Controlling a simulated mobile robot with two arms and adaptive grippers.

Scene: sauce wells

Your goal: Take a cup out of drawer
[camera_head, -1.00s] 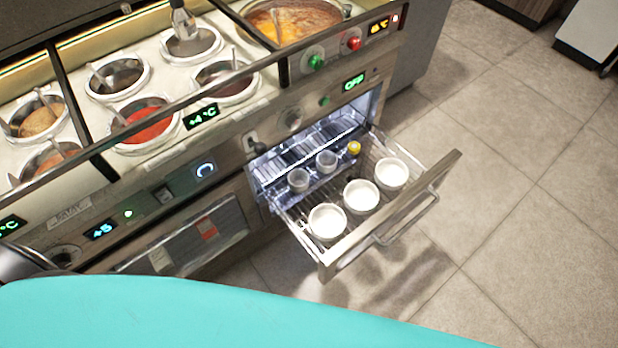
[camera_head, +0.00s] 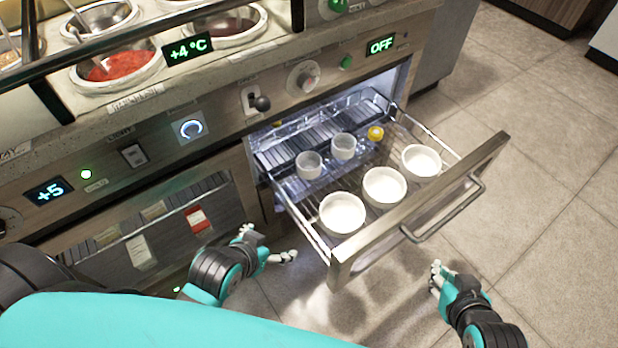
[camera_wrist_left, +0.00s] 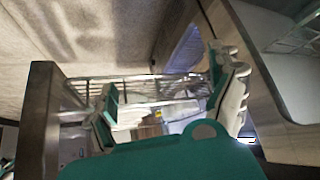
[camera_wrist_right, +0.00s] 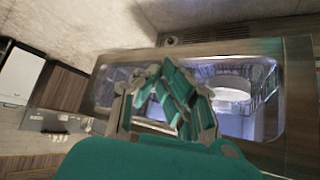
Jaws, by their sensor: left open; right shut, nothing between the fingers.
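The drawer (camera_head: 415,217) stands pulled out, a wire basket with a wood-look front and a metal handle (camera_head: 445,208). Three white cups stand upright along its front: a left one (camera_head: 342,213), a middle one (camera_head: 385,187) and a right one (camera_head: 421,161). Two smaller grey cups (camera_head: 309,164) (camera_head: 343,147) stand behind them. My left gripper (camera_head: 272,247) is open, left of the drawer and apart from the cups. My right gripper (camera_head: 437,279) is shut and empty, in front of the drawer and apart from the handle. A white round cup (camera_wrist_right: 230,97) shows in the right wrist view.
A yellow-topped item (camera_head: 375,133) sits at the drawer's back right. A closed glass-fronted compartment (camera_head: 165,225) is left of the drawer. Sauce wells (camera_head: 115,70) line the counter above. The tiled floor (camera_head: 545,200) to the right is clear.

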